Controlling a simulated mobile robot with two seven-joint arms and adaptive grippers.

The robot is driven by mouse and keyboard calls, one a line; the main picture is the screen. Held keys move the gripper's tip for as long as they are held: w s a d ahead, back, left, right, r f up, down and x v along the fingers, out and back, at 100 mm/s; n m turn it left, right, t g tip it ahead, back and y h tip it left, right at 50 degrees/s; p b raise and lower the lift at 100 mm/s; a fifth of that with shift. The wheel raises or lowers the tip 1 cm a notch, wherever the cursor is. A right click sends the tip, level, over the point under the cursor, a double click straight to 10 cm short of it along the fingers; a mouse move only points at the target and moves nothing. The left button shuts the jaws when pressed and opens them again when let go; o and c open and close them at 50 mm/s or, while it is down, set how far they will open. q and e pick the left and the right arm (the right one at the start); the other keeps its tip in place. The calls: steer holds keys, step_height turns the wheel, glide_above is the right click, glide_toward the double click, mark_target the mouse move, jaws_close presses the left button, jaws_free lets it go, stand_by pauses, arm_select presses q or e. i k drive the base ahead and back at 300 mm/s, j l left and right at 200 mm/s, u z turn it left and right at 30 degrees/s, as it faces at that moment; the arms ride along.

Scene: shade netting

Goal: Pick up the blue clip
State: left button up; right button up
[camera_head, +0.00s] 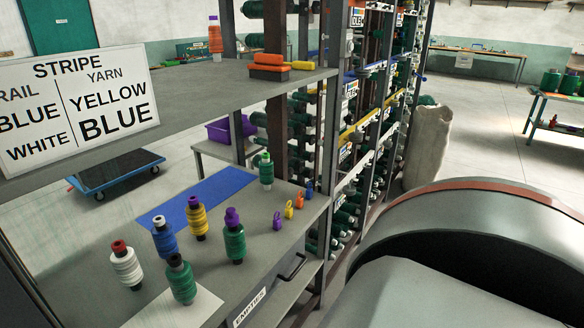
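The blue clip (309,190) stands near the right edge of the grey worktop (262,268), at the far end of a short row of clips. The orange clip (299,200) is beside it, then the yellow clip (289,210), then the purple clip (277,221) nearest to me. The blue clip is small in the picture but not covered. Neither of my grippers is in view. A large grey rounded part, which looks like my own arm, fills the lower right.
Several yarn spools stand left of the clips, including a green one with a purple top (234,240). A green spool (266,172) stands behind, by a blue mat (215,190). A shelf (200,103) with a stripe sign (80,104) overhangs the worktop. A spool rack (375,100) rises behind right.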

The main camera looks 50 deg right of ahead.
mark_target(309, 192)
steer(key=z, duration=1.85)
steer(key=l+u, duration=0.15)
steer(key=u, duration=0.25)
steer(key=i+l+u, duration=0.1)
steer(key=u, duration=0.35)
steer(key=l+u, duration=0.25)
steer(key=u, duration=0.15)
steer(key=l+u, duration=0.25)
steer(key=l, duration=0.25)
steer(key=k+l+u, duration=0.2)
steer(key=l, duration=0.25)
steer(key=i+l, duration=0.05)
steer(key=i, duration=0.05)
